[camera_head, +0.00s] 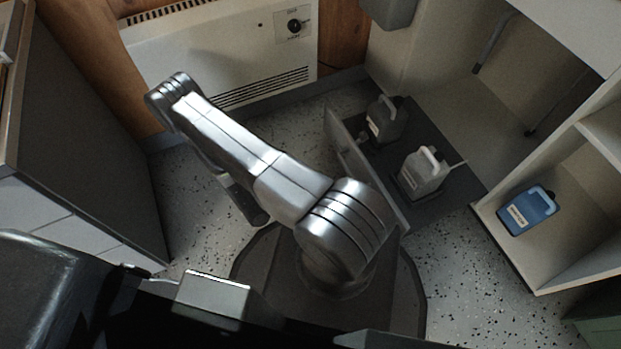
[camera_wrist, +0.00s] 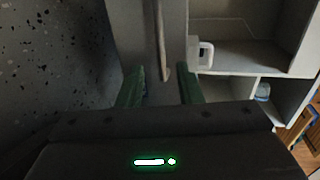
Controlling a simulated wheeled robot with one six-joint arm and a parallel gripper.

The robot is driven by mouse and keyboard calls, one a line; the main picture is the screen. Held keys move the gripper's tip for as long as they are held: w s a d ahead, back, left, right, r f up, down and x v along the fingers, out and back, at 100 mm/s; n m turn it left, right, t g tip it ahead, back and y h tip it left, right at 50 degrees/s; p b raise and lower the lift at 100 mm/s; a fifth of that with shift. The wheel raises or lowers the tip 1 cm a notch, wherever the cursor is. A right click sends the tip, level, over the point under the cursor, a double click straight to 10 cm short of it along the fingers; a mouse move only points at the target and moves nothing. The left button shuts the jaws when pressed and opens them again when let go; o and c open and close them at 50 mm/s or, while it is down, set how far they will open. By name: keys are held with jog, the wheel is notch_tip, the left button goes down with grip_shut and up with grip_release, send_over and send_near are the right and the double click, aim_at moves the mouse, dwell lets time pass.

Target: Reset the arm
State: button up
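My arm is bent over my base in the head view, with its elbow raised toward the heater. My gripper (camera_wrist: 160,80) shows in the wrist view as two green fingers standing apart with nothing held between them. A light upright bar handle (camera_wrist: 162,42) on a grey front panel lies beyond the gap between the fingers. I cannot tell how far the handle is from the fingertips. In the head view my gripper cannot be made out, and the arm covers part of the floor.
A blue jug (camera_head: 527,211) sits in the shelf unit (camera_head: 487,222) at right. A heater (camera_head: 225,52) stands at the back, a grey cabinet (camera_head: 80,140) at left. Speckled floor (camera_head: 465,265) is clear at lower right.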

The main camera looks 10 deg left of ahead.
jog(key=shift+s+a, duration=0.2)
dwell(0.6)
jog(key=b+x, duration=0.3)
jog(key=x, duration=0.9)
jog(key=shift+w+d, duration=0.3)
jog(key=shift+d, duration=0.05)
dwell(0.3)
